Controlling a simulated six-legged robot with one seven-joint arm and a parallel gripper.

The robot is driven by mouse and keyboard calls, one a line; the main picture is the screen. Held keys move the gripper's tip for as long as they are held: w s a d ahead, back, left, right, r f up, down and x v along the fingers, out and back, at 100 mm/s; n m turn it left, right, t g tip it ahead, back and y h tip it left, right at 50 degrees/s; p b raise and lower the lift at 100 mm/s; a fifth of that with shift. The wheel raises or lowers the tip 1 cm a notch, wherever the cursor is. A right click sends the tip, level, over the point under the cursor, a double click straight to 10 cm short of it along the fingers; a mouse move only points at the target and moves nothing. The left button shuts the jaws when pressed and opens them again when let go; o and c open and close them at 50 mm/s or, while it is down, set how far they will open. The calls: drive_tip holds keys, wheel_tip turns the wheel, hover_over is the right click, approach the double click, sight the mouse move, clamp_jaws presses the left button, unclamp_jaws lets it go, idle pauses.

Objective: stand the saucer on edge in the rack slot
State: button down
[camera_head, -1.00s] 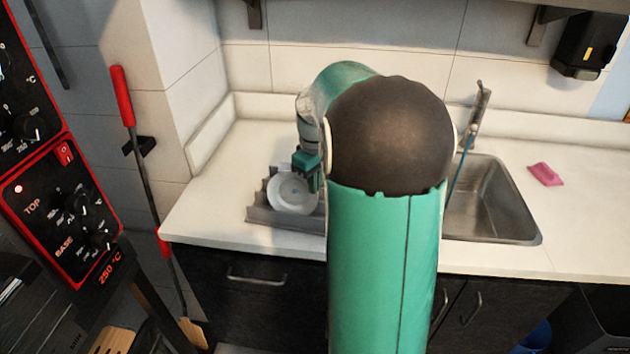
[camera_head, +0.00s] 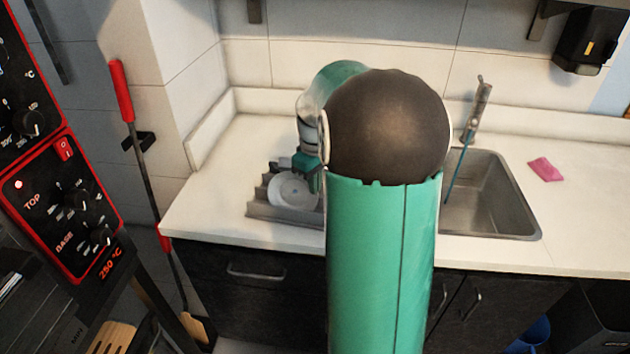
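The white saucer (camera_head: 292,190) is at the grey rack (camera_head: 285,214) on the counter, left of my arm. Its round face is turned toward the camera and it looks tilted up on edge, its lower part down among the rack's dividers. I cannot tell whether it is fully seated in a slot. My gripper (camera_head: 310,176) is at the saucer's upper right edge, pointing down. Its fingertips are small and partly hidden by the saucer and my arm, so I cannot see whether they grip it. My arm hides the rack's right end.
A sink (camera_head: 490,200) with a tap (camera_head: 480,105) lies right of my arm. A pink cloth (camera_head: 545,169) lies on the counter further right. The counter (camera_head: 215,205) left of the rack is clear. A red-framed oven panel (camera_head: 60,210) and a red-handled tool (camera_head: 122,95) stand at the left.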

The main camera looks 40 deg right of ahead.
drive_tip(key=c, duration=1.6)
unclamp_jaws()
drive_tip(key=shift+o, duration=0.2)
wheel_tip(320, 180, up, 14)
drive_tip(key=shift+a, duration=0.15)
drive_tip(key=s+a+r+t+h, duration=0.1)
drive_tip(key=s+a, duration=0.2)
drive_tip(key=a, duration=0.5)
drive_tip(key=s+a+r+t, duration=0.1)
drive_tip(key=s+a+t, duration=0.15)
drive_tip(key=a, duration=0.55)
drive_tip(key=s+a+f+m+t+y, duration=0.1)
drive_tip(key=s+a+f, duration=0.4)
drive_tip(key=s+a, duration=0.5)
drive_tip(key=shift+a+f+m+t, duration=0.2)
drive_tip(key=shift+a+m+t, duration=0.2)
drive_tip(key=shift+a+t, duration=0.2)
